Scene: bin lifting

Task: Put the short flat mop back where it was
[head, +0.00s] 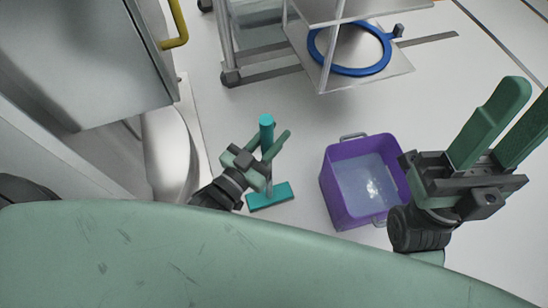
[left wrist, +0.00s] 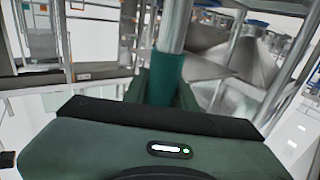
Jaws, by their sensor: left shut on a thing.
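The short flat mop has a teal flat head (head: 269,196) and a short upright handle with a teal top (head: 266,121). My left gripper (head: 268,147) is shut on the mop handle, above the flat head. Whether the head touches the floor or hangs just above it, I cannot tell. In the left wrist view the handle shows as a grey pole with a teal sleeve (left wrist: 165,78) between the fingers. My right gripper (head: 512,120) has its two green fingers apart and nothing between them, at the right of the head view.
A purple bin (head: 335,190) with metal handles and pale contents stands right of the mop. A metal cart (head: 400,75) with a blue ring (head: 384,62) is behind. A grey cabinet (head: 90,60) with a yellow handle (head: 180,25) stands left. Floor between mop and cart is clear.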

